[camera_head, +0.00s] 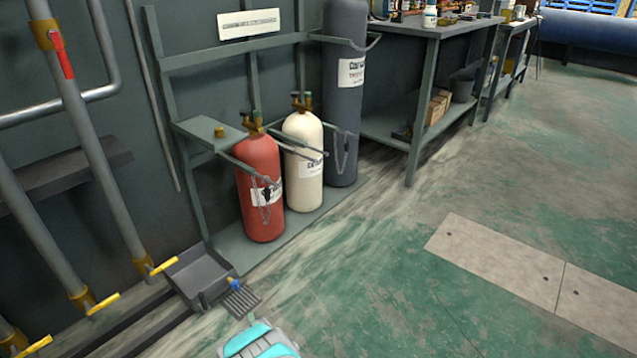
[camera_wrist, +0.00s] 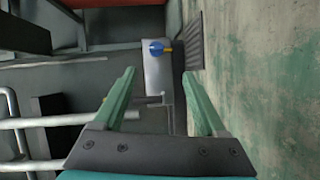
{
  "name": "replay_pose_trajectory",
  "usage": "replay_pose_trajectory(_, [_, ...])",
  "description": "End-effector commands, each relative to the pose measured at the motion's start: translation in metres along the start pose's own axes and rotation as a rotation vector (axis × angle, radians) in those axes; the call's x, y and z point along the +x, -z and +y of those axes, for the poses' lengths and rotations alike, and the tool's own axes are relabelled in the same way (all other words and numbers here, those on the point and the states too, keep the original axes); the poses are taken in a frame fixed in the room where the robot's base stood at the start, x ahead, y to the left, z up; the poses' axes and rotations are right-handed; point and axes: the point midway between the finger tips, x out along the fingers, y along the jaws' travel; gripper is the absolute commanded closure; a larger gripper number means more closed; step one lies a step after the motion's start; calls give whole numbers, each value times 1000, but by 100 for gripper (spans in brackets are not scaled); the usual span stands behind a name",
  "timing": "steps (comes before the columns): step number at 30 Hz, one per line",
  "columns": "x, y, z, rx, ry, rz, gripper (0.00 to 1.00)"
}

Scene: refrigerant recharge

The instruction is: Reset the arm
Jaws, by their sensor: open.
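My gripper (camera_wrist: 163,92) is open in the wrist view, its two green fingers spread apart with nothing between them. A blue and yellow fitting (camera_wrist: 159,48) shows beyond the fingertips, on a light grey surface. In the head view a small blue and yellow fitting (camera_head: 234,284) sits at the edge of a dark grate by the dark tray. A teal and white part of my own body shows at the bottom of the head view. My gripper's fingers cannot be made out there.
A red cylinder (camera_head: 260,190), a cream cylinder (camera_head: 303,165) and a tall grey cylinder (camera_head: 344,95) stand in a rack along the wall. Pipes with yellow handles (camera_head: 103,303) are at left. A workbench (camera_head: 430,30) stands at the back. The green floor (camera_head: 390,290) at right is clear.

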Motion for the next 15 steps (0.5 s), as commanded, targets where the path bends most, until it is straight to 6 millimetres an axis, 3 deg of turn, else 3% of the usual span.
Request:
replay_pose_trajectory(8, [28,-3,31,161,106,-64,26])
replay_pose_trajectory(15, [47,-10,77,375,259,-144,26])
